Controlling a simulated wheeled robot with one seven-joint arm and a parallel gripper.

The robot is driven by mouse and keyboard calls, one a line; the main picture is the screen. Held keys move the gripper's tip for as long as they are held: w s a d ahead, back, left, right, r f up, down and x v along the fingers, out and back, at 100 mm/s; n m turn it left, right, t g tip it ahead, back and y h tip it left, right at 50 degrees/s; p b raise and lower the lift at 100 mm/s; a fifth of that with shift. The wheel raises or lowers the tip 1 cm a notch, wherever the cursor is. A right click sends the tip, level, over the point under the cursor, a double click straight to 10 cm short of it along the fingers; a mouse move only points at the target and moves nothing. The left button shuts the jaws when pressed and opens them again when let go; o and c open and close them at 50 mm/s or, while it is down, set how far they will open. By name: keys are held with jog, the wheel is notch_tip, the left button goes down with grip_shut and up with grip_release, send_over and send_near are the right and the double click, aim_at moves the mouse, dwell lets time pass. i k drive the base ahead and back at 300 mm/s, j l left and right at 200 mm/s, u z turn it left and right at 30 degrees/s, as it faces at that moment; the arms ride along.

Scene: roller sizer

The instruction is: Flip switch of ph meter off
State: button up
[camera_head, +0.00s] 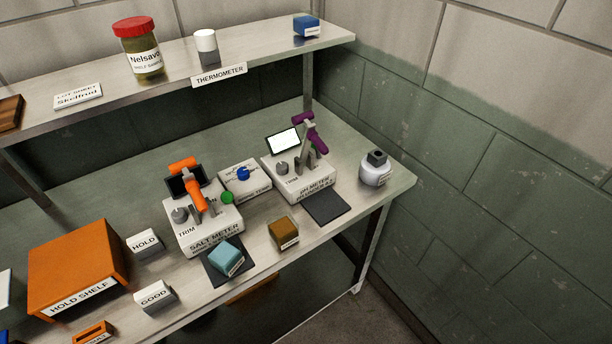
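The pH meter (312,189) is a white box labelled "PH METER" at the right part of the bench. Its screen (283,141) is lit white. A purple-handled lever (309,133) on a grey stem stands up on top of it, leaning slightly. A grey knob (281,168) marked "TRIM" sits at its left. A dark flat pad (324,207) lies in front of it. I cannot tell from the lever alone which position is on or off. My gripper is not in the picture.
Left of it stand a salt meter (212,238) with an orange lever (187,180) and dark screen, and a white box with a blue knob (243,174). A brown block (284,233) and a round white container (375,172) are near. A shelf (270,41) overhangs the back.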

aim_at(317, 153)
jog(key=k+j+u, duration=0.15)
jog(key=k+j, duration=0.3)
jog(key=i+l+u, duration=0.35)
jog(key=i, duration=0.3)
jog(key=i+l+u, duration=0.35)
jog(key=i, duration=0.25)
